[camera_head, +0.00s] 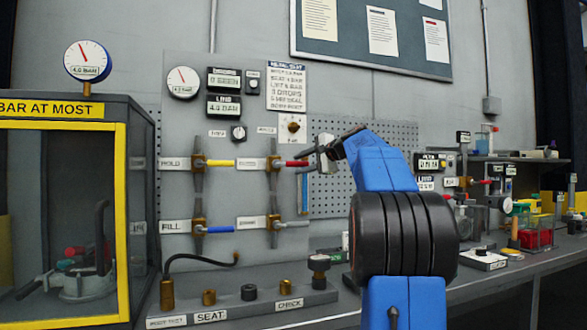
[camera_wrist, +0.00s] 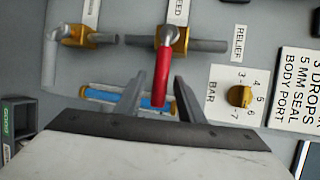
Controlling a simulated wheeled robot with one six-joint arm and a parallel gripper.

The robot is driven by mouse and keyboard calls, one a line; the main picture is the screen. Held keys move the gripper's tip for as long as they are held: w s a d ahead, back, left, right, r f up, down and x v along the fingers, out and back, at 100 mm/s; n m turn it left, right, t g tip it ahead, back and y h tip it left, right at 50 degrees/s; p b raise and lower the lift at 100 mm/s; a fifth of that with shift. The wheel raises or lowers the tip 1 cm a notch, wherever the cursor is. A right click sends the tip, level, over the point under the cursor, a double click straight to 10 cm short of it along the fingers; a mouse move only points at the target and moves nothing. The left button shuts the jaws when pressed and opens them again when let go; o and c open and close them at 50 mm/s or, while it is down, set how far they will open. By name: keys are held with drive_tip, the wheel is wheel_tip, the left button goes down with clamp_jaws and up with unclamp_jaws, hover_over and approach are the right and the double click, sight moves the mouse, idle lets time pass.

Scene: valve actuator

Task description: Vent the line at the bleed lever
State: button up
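The bleed lever (camera_head: 297,163) is the red handle on the brass valve at the upper right of the pipe panel. It points right, away from the valve. In the wrist view the red lever (camera_wrist: 162,80) runs down the picture from its brass valve body (camera_wrist: 180,40). My gripper (camera_head: 318,150) is at the lever's free end. In the wrist view my gripper (camera_wrist: 159,82) is open, with one finger on each side of the lever. A gap shows on the left; the right finger looks very close, and I cannot tell if it touches.
The brass relief knob (camera_wrist: 240,96) is right of my fingers in the wrist view. A blue-filled tube (camera_wrist: 105,97) lies behind the left finger. A glazed yellow-framed cabinet (camera_head: 122,220) stands left.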

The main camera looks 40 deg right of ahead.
drive_tip(key=x, duration=0.4)
drive_tip(key=shift+w+f, duration=0.1)
drive_tip(key=shift+w, duration=0.1)
clamp_jaws()
